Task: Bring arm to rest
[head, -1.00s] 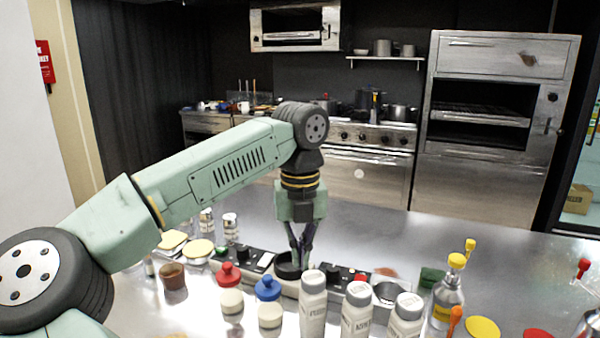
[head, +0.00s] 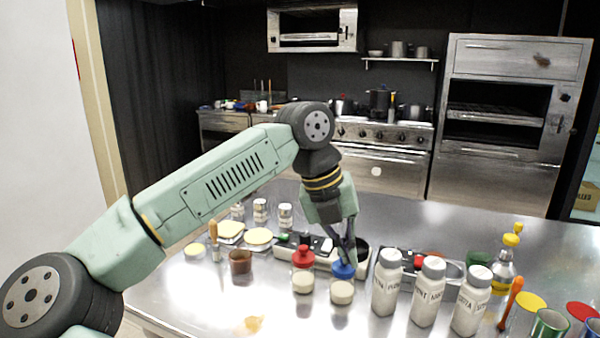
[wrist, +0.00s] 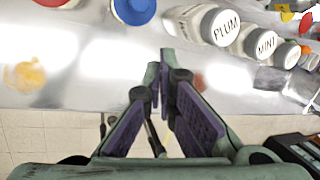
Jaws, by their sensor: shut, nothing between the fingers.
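My gripper (head: 348,256) hangs from my bent arm over the steel counter (head: 190,300). In the head view its fingers overlap the blue-topped jar (head: 342,290); I cannot tell from there how far apart they are. In the wrist view my gripper (wrist: 164,62) has its purple-padded fingers together at the tips with nothing between them. The blue lid (wrist: 133,8) lies beyond the tips there, apart from them.
White bottles (head: 387,285) stand right of the gripper, labelled PLUM (wrist: 222,27) and MINT (wrist: 264,44) in the wrist view. A red-topped jar (head: 303,275) and brown cup (head: 240,263) stand left. An orange stain (head: 250,324) marks the fairly clear front left.

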